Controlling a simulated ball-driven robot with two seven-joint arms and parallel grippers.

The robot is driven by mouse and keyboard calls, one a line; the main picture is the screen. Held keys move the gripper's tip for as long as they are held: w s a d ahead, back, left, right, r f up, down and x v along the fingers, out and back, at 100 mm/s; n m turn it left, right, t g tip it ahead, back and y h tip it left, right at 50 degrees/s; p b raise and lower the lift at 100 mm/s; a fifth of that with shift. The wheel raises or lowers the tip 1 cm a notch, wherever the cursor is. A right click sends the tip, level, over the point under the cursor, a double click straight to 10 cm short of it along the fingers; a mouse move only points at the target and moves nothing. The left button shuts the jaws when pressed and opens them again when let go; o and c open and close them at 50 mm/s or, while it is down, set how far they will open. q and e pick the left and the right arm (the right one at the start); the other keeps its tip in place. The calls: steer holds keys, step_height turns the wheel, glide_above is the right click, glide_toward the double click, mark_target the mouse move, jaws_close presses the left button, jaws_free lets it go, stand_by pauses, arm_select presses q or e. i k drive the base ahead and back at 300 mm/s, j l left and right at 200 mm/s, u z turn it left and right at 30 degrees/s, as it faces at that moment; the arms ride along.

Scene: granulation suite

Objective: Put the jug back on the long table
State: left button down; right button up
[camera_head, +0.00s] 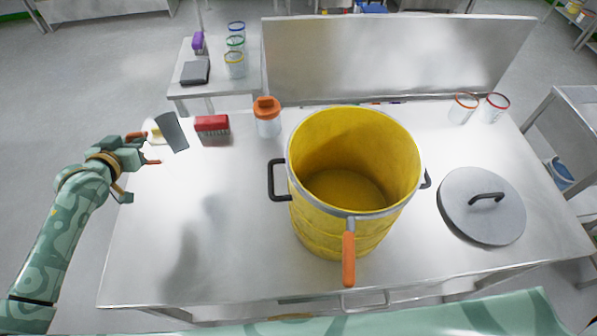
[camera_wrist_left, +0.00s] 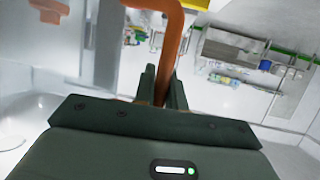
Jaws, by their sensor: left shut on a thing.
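My left gripper (camera_head: 137,150) is at the left end of the long table (camera_head: 150,250), over or just beyond its left edge. It is shut on a bent orange handle (camera_wrist_left: 172,48), which passes between the fingers in the left wrist view. I take this handle to be the jug's. In the head view only small orange parts show by the fingers; the jug's body cannot be made out clearly, and I cannot tell whether it touches the table. My right gripper is not in view.
A yellow pot (camera_head: 315,230) with an orange-handled tool on its rim stands mid-table. A grey lid (camera_head: 470,222) lies right of it. A grey scraper (camera_head: 172,133), red brush (camera_head: 212,124) and orange-lidded jar (camera_head: 268,124) are along the back. The table's front left is clear.

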mark_target(276, 177)
steer(key=l, duration=1.25)
